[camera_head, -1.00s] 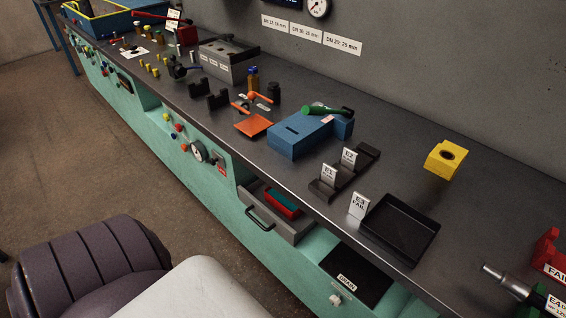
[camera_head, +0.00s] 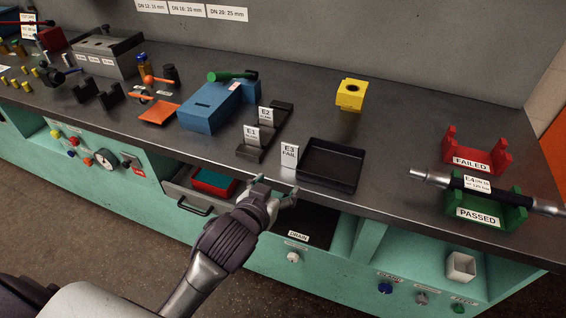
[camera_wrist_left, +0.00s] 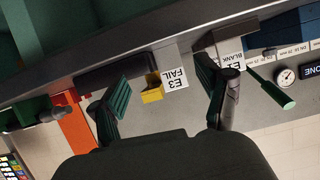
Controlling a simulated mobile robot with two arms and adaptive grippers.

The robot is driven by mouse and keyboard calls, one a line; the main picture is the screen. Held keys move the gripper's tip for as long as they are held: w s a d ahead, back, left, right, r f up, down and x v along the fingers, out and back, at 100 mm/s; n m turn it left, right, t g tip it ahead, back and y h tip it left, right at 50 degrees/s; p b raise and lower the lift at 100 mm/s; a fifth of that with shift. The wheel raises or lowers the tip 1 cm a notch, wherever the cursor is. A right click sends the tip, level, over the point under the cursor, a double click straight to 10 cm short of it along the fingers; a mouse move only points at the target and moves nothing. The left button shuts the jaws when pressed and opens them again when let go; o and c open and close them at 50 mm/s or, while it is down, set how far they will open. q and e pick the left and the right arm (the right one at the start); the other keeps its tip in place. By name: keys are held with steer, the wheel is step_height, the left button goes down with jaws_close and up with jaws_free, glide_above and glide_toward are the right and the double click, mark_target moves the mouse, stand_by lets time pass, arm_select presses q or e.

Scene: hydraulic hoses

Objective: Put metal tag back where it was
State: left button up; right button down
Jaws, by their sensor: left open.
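The tag marked E3 FAIL (camera_head: 289,155) is a small pale upright plate at the left edge of a black tray (camera_head: 331,166). Similar plates E1 (camera_head: 252,135) and E2 (camera_head: 266,116) stand in a dark rack (camera_head: 278,124). I cannot tell which plate is the task's metal tag. My left gripper (camera_head: 275,187) is open and empty at the bench's front edge, just in front of E3 and apart from it. In the left wrist view, the E3 FAIL plate (camera_wrist_left: 177,77) shows upside down between the spread fingers. My right gripper is not in view.
A blue block (camera_head: 209,107) stands left of the rack. A yellow block (camera_head: 351,94) is behind the tray. Red FAILED (camera_head: 473,162) and green PASSED (camera_head: 480,216) holders stand at right, with a hose at the green one. An open drawer (camera_head: 188,190) juts out below the bench.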

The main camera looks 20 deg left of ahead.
arm_select(q)
steer(key=t, duration=0.1)
glide_toward(289, 150)
steer(key=s, duration=0.3)
steer(key=x, duration=0.5)
steer(key=r+x, duration=0.1)
steer(key=x, duration=0.2)
steer(key=shift+w+d, duration=0.15)
steer(key=shift+d, duration=0.15)
steer(key=shift+a+f+x, duration=0.1)
steer(key=shift+f+x, duration=0.05)
steer(key=shift+x, duration=1.25)
steer(key=shift+a+f+x, duration=0.1)
steer(key=shift+a+x, duration=0.05)
steer(key=shift+x, duration=1.2)
steer(key=shift+c, duration=0.3)
steer(key=c, duration=1.3)
steer(key=shift+r, duration=0.1)
